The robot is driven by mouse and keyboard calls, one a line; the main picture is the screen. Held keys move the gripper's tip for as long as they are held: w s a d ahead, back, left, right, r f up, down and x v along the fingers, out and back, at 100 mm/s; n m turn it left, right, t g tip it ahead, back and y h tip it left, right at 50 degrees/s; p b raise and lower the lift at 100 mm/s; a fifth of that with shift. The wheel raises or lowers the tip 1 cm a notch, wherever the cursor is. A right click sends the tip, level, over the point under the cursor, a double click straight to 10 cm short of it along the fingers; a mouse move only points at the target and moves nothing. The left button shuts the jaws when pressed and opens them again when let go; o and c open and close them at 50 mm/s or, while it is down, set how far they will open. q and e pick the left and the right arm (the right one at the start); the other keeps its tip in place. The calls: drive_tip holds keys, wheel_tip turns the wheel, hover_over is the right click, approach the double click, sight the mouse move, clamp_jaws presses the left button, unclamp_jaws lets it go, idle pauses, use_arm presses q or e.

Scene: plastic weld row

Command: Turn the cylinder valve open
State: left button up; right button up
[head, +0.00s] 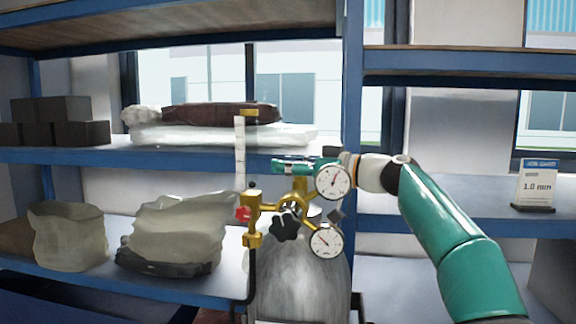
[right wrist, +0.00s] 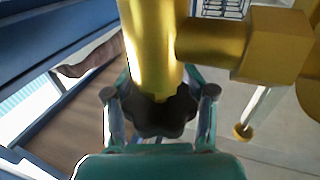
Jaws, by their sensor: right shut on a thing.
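The grey gas cylinder (head: 298,282) stands upright in front of the shelves. Its brass valve and regulator (head: 252,205) carry two round dials, an upper gauge (head: 332,182) and a lower gauge (head: 325,241). A black lobed knob (head: 285,227) sits on the regulator's front. My right gripper (head: 290,165) is at the top of the brass valve, partly behind the upper gauge. In the right wrist view, its fingers (right wrist: 159,95) are on both sides of a dark lobed handwheel (right wrist: 160,118) at the end of the brass body (right wrist: 152,45). My left gripper is not in view.
A clear flow tube (head: 240,150) and a red knob (head: 243,213) stand left of the regulator. Blue shelves (head: 80,156) hold dark boxes (head: 55,120) and bags (head: 180,232). A small sign (head: 536,185) stands on the right shelf.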

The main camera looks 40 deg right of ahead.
drive_tip(key=shift+w, duration=0.1)
drive_tip(key=shift+c, duration=0.3)
drive_tip(key=n+g+y+p, duration=0.1)
drive_tip(key=n+y+p, duration=0.1)
drive_tip(key=y+p, duration=0.1)
drive_tip(key=shift+a+r+g, duration=0.1)
drive_tip(key=shift+r+g, duration=0.2)
drive_tip(key=shift+g, duration=0.1)
drive_tip(key=shift+a+f+n+y+p, duration=0.1)
drive_tip(key=shift+n+y+p, duration=0.5)
drive_tip(key=shift+y, duration=0.2)
drive_tip(key=shift+s+g, duration=0.2)
drive_tip(key=shift+g, duration=0.2)
drive_tip(key=shift+a+n+g+y, duration=0.15)
drive_tip(key=shift+n+g+y, duration=0.15)
drive_tip(key=shift+n+y, duration=0.25)
drive_tip(key=shift+s, duration=0.1)
drive_tip(key=shift+a+f+y, duration=0.1)
drive_tip(key=shift+y, duration=0.15)
